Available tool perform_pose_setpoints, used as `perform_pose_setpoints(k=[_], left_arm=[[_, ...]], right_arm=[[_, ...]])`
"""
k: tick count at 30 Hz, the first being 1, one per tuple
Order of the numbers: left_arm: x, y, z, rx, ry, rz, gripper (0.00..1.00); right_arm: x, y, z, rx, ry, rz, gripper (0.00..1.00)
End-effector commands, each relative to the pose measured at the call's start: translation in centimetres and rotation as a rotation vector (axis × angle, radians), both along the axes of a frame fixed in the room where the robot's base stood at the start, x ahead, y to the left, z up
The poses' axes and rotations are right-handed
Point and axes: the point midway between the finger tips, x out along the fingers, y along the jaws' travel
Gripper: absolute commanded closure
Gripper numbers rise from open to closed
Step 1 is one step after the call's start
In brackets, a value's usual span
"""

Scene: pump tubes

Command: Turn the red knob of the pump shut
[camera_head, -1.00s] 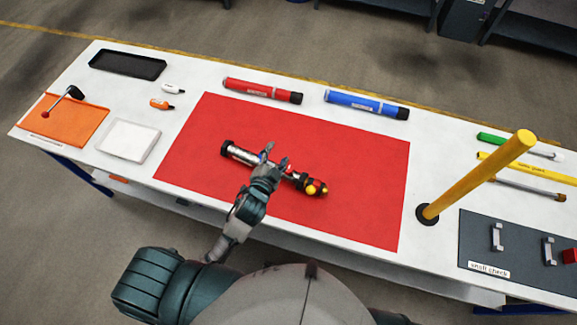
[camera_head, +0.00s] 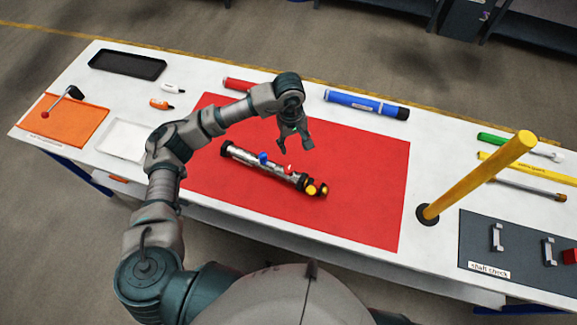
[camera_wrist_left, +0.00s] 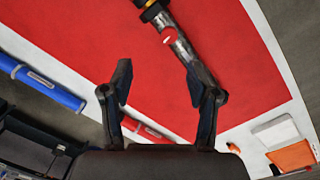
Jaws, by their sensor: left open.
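The silver pump (camera_head: 275,166) lies on the red mat (camera_head: 370,200) with a blue knob (camera_head: 263,158), a red knob (camera_head: 289,169) and black and yellow fittings at its right end. My left gripper (camera_head: 296,147) is open and empty, on the far side of the pump near the red knob and apart from it. In the left wrist view, the open fingers (camera_wrist_left: 158,72) point toward the pump (camera_wrist_left: 188,52), and the red knob (camera_wrist_left: 168,36) shows ahead between them. The blue knob is not clear there. My right gripper is not in view.
A red tube (camera_head: 238,84), partly behind my left arm, and a blue tube (camera_head: 366,104) lie behind the mat. A yellow post (camera_head: 475,175) stands right of it. The mat's right side is clear.

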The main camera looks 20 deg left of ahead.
Motion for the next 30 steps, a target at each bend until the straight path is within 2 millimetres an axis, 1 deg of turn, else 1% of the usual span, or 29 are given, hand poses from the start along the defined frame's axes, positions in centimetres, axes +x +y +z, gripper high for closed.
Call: perform_pose_setpoints(k=[1, 3, 5, 8, 11, 21, 24, 27, 30], left_arm=[[0.4, 1.1, 0.3, 0.043, -0.009, 0.000, 0.40], [0.6, 1.9, 0.3, 0.078, -0.014, -0.001, 0.40], [0.6, 2.0, -0.2, 0.085, -0.013, -0.003, 0.40], [0.6, 2.0, -1.7, 0.084, -0.010, -0.002, 0.40], [0.5, 1.9, -3.8, 0.081, -0.008, -0.002, 0.40], [0.4, 1.8, -11.9, 0.078, -0.008, -0.002, 0.40], [0.4, 1.8, -13.8, 0.079, -0.009, -0.001, 0.40], [0.5, 1.8, -15.3, 0.078, -0.011, -0.001, 0.40], [0.5, 1.8, -16.2, 0.077, -0.011, -0.003, 0.40]], right_arm=[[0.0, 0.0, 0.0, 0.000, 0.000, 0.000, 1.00], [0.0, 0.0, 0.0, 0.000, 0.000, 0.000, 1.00], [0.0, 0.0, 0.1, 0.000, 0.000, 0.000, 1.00], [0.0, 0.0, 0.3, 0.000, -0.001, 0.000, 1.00], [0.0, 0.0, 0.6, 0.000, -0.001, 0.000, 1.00], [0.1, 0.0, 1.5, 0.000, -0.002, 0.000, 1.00], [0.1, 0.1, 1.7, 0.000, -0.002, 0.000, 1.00], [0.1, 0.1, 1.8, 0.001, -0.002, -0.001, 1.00], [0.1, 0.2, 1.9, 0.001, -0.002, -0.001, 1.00]])
